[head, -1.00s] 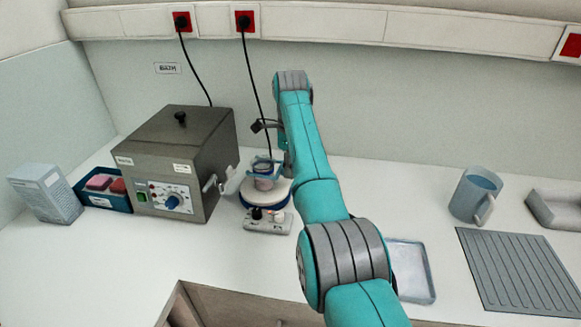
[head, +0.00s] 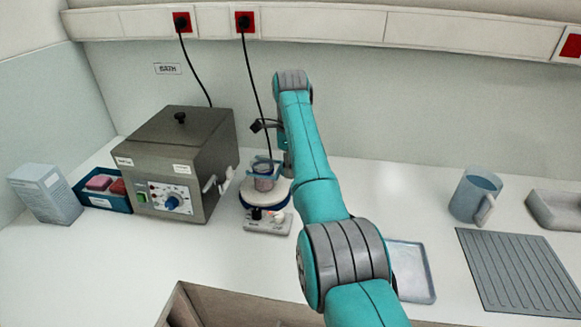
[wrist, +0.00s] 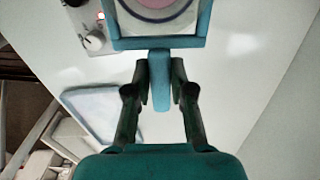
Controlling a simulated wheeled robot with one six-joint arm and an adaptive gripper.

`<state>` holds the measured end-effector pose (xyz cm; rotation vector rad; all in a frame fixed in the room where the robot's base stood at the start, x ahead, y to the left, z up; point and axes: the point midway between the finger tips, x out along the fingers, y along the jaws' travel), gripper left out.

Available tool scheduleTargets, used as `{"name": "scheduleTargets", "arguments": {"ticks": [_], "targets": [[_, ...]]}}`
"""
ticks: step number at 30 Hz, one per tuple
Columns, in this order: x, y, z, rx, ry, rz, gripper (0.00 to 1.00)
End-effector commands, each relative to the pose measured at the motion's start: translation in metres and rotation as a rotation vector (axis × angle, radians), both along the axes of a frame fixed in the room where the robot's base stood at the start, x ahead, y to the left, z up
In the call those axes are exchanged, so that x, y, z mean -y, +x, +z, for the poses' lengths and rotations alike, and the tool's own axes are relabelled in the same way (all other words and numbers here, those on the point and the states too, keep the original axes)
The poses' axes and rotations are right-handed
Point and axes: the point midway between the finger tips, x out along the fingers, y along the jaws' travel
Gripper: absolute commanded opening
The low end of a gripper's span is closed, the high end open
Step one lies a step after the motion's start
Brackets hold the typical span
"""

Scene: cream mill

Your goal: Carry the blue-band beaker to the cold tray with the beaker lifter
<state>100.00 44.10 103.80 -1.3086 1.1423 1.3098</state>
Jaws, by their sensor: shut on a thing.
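The beaker (head: 264,183) with pink contents sits over the round white plate of the stirrer (head: 249,195) in the head view. In the wrist view the beaker (wrist: 158,5) shows at the top edge, cut off, with a dark blue ring. The blue beaker lifter (wrist: 160,43) has its square frame around the beaker. My gripper (wrist: 160,82) is shut on the lifter's handle; my arm hides it in the head view. I cannot tell whether the beaker touches the plate. A pale blue tray (head: 414,272), likely the cold tray, lies right of my arm, partly hidden.
A grey metal bath (head: 180,160) stands close left of the stirrer, its handle facing it. A blue bin of sponges (head: 103,192) and a box (head: 45,193) are farther left. A jug (head: 474,197) and grooved mat (head: 522,270) are at right. The counter behind the tray is clear.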

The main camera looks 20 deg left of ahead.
Motion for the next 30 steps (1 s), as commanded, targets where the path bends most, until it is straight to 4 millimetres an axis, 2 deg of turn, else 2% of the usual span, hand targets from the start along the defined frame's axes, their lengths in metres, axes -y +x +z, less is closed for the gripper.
{"name": "scheduleTargets", "arguments": {"ticks": [30], "targets": [[0.0,0.0,0.015,0.001,0.001,0.0,0.0]]}}
